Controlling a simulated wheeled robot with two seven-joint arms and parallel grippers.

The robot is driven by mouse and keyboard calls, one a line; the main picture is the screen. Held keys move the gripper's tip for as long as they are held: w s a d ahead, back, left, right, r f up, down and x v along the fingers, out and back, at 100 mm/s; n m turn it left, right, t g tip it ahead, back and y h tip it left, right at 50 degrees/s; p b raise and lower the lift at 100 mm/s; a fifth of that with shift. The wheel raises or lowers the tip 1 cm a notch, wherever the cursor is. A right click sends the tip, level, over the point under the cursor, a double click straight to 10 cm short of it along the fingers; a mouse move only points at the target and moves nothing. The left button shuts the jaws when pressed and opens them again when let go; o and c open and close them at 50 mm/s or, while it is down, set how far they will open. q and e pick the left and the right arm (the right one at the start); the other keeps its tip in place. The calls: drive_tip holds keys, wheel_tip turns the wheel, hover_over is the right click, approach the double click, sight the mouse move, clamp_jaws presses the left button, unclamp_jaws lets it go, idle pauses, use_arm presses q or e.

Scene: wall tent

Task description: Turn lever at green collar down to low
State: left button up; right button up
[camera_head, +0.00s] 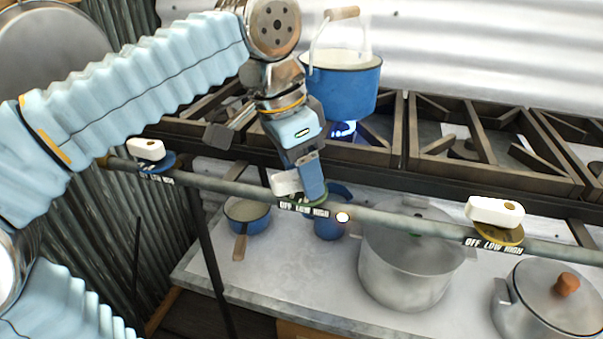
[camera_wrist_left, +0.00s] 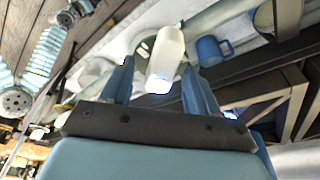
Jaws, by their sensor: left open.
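The lever at the green collar is a white handle (camera_head: 285,184) on the pipe rail, above a label reading OFF LOW HIGH. Its green collar (camera_head: 322,198) is mostly hidden behind my gripper. My left gripper (camera_head: 309,180) is at this lever, pointing down at the rail. In the left wrist view the white handle (camera_wrist_left: 166,58) stands between the two open fingers of my left gripper (camera_wrist_left: 160,88), with visible gaps on both sides. I cannot tell the lever's exact setting. My right gripper is not in view.
A blue pot (camera_head: 341,80) stands above a blue flame (camera_head: 343,129) on the stove grate (camera_head: 470,135). Other white levers sit at a blue collar (camera_head: 165,163) and a yellow collar (camera_head: 500,236). A glowing spot (camera_head: 342,217) is beside the label. Pots (camera_head: 405,268) stand below.

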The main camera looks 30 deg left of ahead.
sight(294, 174)
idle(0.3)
use_arm(q)
drive_tip(key=p+v, duration=0.3)
drive_tip(key=v, duration=0.1)
drive_tip(key=shift+r+p, duration=0.35)
drive_tip(key=shift+p, duration=0.05)
drive_tip(key=shift+r, duration=0.3)
drive_tip(key=shift+v, duration=0.95)
drive_tip(key=shift+s+a, duration=0.1)
drive_tip(key=shift+r, duration=0.2)
drive_tip(key=d+v, duration=0.1)
drive_tip(key=v, duration=0.5)
drive_tip(key=shift+s+a+r, duration=0.15)
drive_tip(key=shift+a+r, duration=0.3)
drive_tip(key=shift+a, duration=0.15)
